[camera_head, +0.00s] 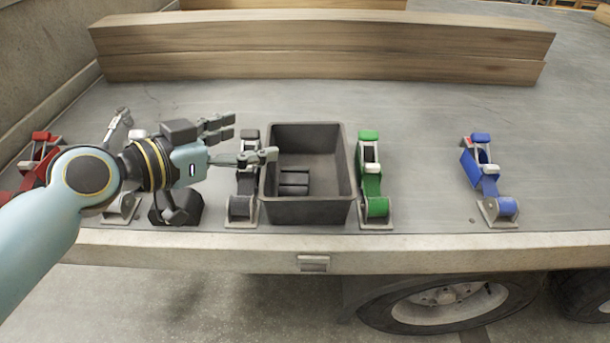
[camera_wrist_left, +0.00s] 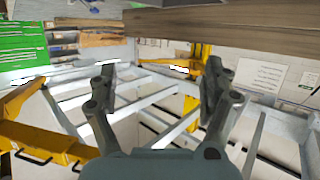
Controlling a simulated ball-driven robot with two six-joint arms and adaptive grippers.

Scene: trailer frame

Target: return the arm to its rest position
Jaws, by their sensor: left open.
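My left arm (camera_head: 92,178) comes in from the left in the head view and reaches over the trailer bed. My left gripper (camera_head: 248,138) is open and empty, its fingers pointing right, beside the left rim of a dark grey bin (camera_head: 308,211). It also shows in the left wrist view (camera_wrist_left: 158,82), with two spread fingers and nothing between them. The bin holds a few small black blocks (camera_head: 293,183). My right gripper is not in view.
Ratchet straps stand along the bed's front edge: red (camera_head: 42,150), black-grey (camera_head: 243,185), green (camera_head: 370,180) and blue (camera_head: 482,165). A black object (camera_head: 176,208) lies below my gripper. Timber beams (camera_head: 320,50) lie behind. The bed between green and blue is clear.

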